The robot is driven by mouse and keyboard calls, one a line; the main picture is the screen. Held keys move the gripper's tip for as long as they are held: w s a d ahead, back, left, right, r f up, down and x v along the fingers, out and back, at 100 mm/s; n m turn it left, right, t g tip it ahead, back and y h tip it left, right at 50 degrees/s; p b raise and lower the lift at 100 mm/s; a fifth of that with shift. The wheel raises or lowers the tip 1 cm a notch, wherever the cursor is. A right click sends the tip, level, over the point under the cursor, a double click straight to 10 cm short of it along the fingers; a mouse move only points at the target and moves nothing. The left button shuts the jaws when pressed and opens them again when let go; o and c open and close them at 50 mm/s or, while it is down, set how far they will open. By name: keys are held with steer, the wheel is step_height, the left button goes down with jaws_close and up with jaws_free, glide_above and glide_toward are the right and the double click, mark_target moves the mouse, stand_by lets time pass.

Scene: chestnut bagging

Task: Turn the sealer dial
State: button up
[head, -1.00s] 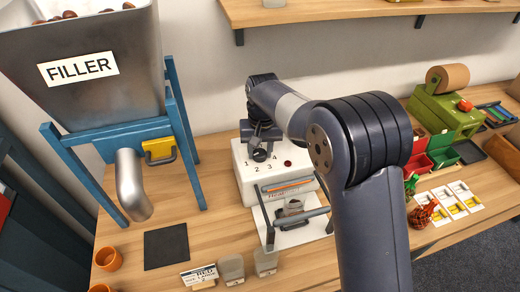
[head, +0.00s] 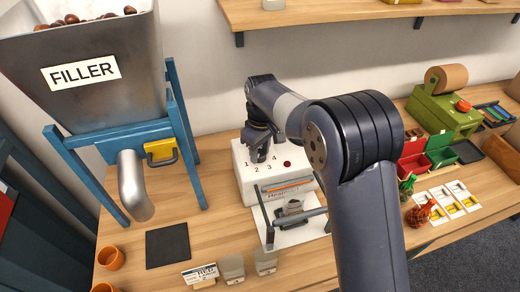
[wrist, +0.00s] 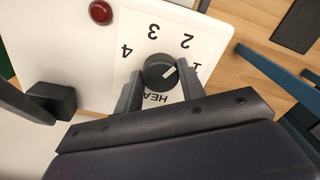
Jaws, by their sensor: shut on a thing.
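The sealer (head: 243,183) is a white box with a dial numbered 1 to 4 on its top face. In the wrist view, the dark round dial (wrist: 158,72) sits between the two fingers of my gripper (wrist: 160,75), which is shut on it. The dial's white pointer mark is turned toward the 1. In the head view, my gripper (head: 259,154) points down onto the sealer top and hides the dial.
A red button (wrist: 101,12) is beside the dial panel. The filler (head: 85,75) stands to the left.

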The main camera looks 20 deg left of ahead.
mark_target(261, 152)
steer(key=shift+n, duration=0.5)
steer(key=o, duration=1)
steer(key=r, duration=0.5)
steer(key=r+b, duration=0.1)
steer(key=r, duration=0.5)
steer(key=shift+w, duration=0.2)
steer(key=shift+f, duration=0.2)
steer(key=f, duration=0.5)
steer(key=f+p, duration=0.1)
steer(key=f, duration=0.4)
steer(key=shift+s+f, duration=0.2)
steer(key=shift+f, duration=0.15)
steer(key=shift+r, duration=0.15)
